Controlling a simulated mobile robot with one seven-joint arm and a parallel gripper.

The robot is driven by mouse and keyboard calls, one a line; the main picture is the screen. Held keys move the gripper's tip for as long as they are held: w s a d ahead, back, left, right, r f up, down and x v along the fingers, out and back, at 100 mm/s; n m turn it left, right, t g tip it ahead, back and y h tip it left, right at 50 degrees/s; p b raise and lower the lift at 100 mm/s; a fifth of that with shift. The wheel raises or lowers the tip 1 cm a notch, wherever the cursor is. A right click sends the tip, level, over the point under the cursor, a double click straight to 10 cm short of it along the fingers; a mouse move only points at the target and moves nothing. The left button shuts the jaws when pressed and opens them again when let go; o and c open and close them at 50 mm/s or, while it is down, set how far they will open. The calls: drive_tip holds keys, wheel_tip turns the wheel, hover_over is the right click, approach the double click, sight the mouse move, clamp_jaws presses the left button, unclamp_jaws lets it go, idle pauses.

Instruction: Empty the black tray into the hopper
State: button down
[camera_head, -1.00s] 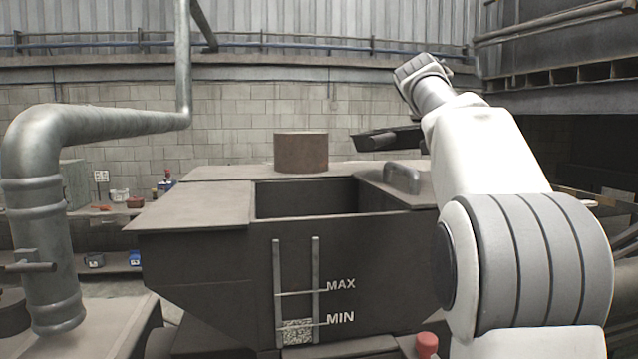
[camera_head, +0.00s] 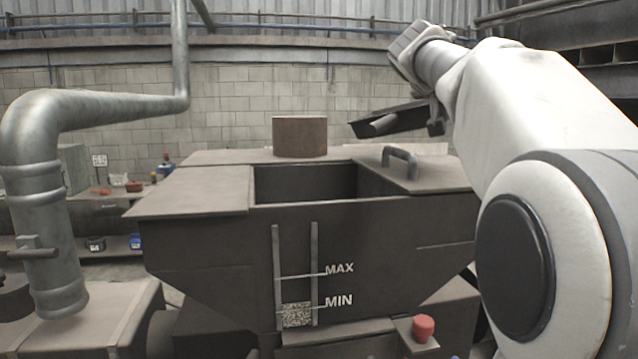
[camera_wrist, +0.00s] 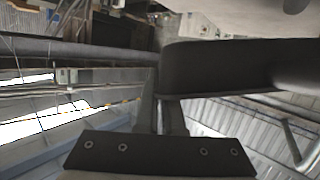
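The black tray (camera_head: 385,123) is in the air above and behind the right side of the hopper (camera_head: 400,235), apart from it. It is tilted, with its left end lower in the head view. My gripper (camera_head: 436,118) holds it at its right end, with my arm reaching in from the right. In the wrist view the dark tray (camera_wrist: 225,68) fills the upper right, and my fingers (camera_wrist: 172,115) meet its near edge. The hopper's rectangular opening lies to the lower left of the tray.
A handle (camera_head: 400,160) stands up on the hopper's right lid, below the tray. A rusty cylinder (camera_head: 299,137) rises behind the opening. A thick grey pipe (camera_head: 40,190) stands at the left. A red button (camera_head: 423,328) is at the lower front.

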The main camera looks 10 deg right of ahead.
sight(395, 123)
drive_tip(key=s+a+r+n+h+b, duration=0.1)
drive_tip(key=s+a+b, duration=0.2)
drive_tip(key=s+a, duration=0.1)
drive_tip(key=shift+s+n+t+b, duration=0.3)
drive_tip(key=shift+s+n+b, duration=0.1)
drive_tip(key=shift+s, duration=0.45)
drive_tip(key=shift+a+h, duration=0.15)
drive_tip(key=shift+h, duration=0.15)
drive_tip(key=a, duration=0.1)
drive_tip(key=a+n, duration=0.1)
drive_tip(key=a+r+b, duration=0.1)
drive_tip(key=shift+w+a+n+t+h, duration=0.1)
drive_tip(key=shift+w+n+t+h, duration=0.2)
drive_tip(key=shift+w+h, duration=0.1)
idle(0.4)
drive_tip(key=shift+a+f, duration=0.2)
drive_tip(key=shift+a, duration=0.1)
drive_tip(key=shift+w+a+f+n+t+h+b, duration=0.2)
drive_tip(key=shift+a+n+t+h+b, duration=0.1)
drive_tip(key=shift+a+n+b, duration=0.3)
